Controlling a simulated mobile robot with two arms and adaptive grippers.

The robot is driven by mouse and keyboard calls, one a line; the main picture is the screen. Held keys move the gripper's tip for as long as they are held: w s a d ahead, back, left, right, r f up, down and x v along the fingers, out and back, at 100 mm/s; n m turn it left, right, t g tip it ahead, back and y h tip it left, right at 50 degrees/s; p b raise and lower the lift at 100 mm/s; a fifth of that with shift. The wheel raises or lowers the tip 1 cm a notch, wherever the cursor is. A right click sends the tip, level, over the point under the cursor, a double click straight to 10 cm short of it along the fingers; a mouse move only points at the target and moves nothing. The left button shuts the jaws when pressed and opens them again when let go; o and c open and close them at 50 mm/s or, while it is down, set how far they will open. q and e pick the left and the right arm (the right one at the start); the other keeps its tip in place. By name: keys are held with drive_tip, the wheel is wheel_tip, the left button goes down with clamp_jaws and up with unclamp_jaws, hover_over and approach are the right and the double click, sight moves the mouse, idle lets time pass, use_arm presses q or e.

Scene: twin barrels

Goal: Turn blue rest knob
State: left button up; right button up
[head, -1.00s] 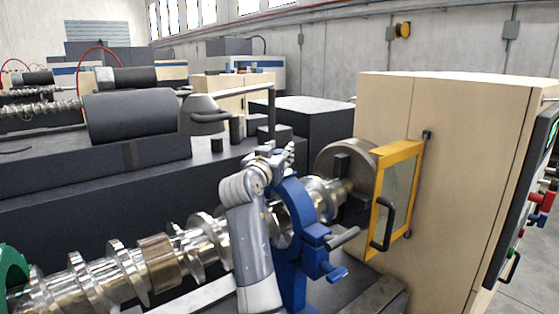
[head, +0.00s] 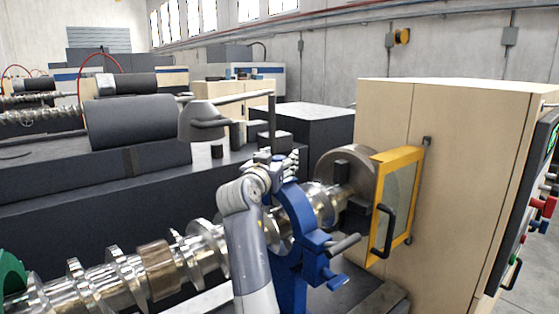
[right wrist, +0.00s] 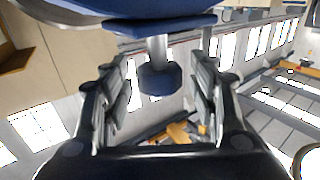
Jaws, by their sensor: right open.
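A dark blue knob (right wrist: 160,80) on a pale shaft shows in the right wrist view, below the blue body of the rest (right wrist: 150,8). My right gripper (head: 290,160) is at the upper part of the blue rest. In the right wrist view my right gripper (right wrist: 160,108) is open, its fingers on either side of the knob, with gaps visible on both sides. In the head view this knob cannot be made out behind the gripper. My left gripper is not in view.
A yellow-framed door (head: 393,205) with a dark handle and a tan cabinet (head: 450,150) stand right of the rest. A grey handle (head: 343,244) and lower blue knob (head: 338,282) stick out from the rest. A green rest (head: 12,272) is at far left.

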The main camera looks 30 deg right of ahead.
drive_tip(key=v, duration=0.7)
